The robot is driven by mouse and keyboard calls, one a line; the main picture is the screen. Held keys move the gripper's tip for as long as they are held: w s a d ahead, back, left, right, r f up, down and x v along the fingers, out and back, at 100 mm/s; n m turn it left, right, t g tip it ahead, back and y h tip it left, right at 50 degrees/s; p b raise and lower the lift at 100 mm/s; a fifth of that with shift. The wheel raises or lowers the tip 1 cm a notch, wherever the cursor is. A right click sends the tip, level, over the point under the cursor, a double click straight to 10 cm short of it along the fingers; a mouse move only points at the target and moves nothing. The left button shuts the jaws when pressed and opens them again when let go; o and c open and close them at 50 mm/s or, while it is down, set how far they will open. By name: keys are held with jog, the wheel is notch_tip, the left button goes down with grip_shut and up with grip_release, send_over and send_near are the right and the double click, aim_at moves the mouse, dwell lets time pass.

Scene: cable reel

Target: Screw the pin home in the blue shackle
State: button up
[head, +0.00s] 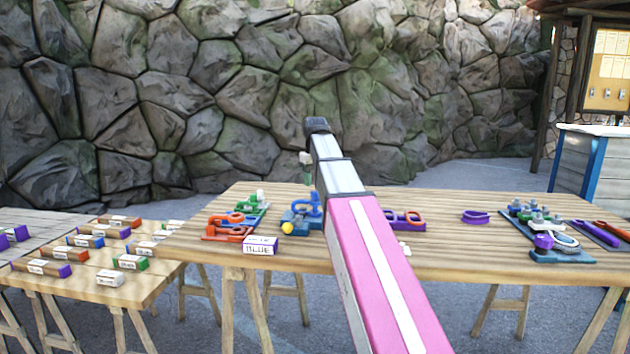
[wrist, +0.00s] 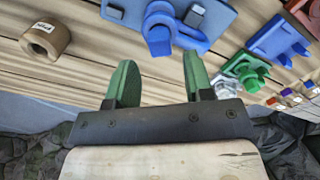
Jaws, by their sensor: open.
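The blue shackle (head: 308,205) stands on a blue base plate (head: 297,222) on the wooden table, just left of my arm in the head view. In the wrist view, a blue rounded part (wrist: 160,28) rises from a blue plate (wrist: 212,18) beyond my fingertips. A yellow round end (head: 288,228) shows at the plate's near side; I cannot tell whether it belongs to the pin. My gripper (wrist: 160,62) has two green fingers spread apart with nothing between them. In the head view it hangs above the blue shackle (head: 307,168). The pin's threads are not visible.
Orange shackles and green parts (head: 240,220) lie left; a purple and orange shackle (head: 404,218) lies right. In the wrist view, a brown ring-shaped piece (wrist: 46,38) lies left. A stone wall stands behind.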

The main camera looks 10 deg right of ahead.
aim_at(315, 192)
jog(key=shift+f, duration=2.25)
grip_shut()
